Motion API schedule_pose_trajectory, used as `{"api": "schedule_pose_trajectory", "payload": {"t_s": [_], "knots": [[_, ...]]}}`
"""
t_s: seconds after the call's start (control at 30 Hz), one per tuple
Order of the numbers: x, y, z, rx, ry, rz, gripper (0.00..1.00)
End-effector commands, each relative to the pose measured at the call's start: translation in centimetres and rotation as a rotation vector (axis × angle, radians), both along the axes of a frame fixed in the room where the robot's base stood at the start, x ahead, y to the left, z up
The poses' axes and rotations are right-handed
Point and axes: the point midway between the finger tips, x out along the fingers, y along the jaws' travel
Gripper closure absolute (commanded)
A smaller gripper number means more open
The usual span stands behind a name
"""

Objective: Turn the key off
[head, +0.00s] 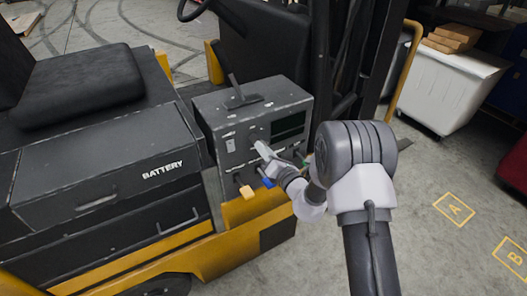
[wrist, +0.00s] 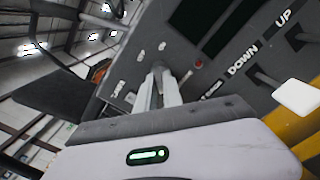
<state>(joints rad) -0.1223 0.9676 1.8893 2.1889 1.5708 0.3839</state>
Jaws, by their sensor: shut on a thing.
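The grey control panel (head: 255,115) stands on the yellow and black forklift. My gripper (head: 262,147) reaches its front face from the right. In the wrist view my gripper (wrist: 160,80) has its two fingers close together, pointing at the panel (wrist: 130,72). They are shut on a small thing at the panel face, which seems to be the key. The fingertips hide most of it, and I cannot tell which way it is turned. A dark screen (head: 288,126) is to the right of the fingertips in the head view.
Levers with a yellow knob (head: 247,192) and a blue knob (head: 269,182) stick out low on the panel. A white knob (wrist: 299,97) shows near DOWN and UP labels. The seat (head: 78,85) is at left. A white bin (head: 445,88) stands back right; the floor before it is clear.

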Motion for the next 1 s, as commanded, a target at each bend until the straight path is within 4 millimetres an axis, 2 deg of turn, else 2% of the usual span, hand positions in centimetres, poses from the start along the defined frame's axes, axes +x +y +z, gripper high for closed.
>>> {"api": "schedule_pose_trajectory", "payload": {"t_s": [0.6,1.0], "knots": [[0.03,-0.04,-0.16,-0.440,-0.299,-0.001,1.00],[0.01,-0.06,-0.07,-0.583,-0.393,-0.001,1.00]]}}
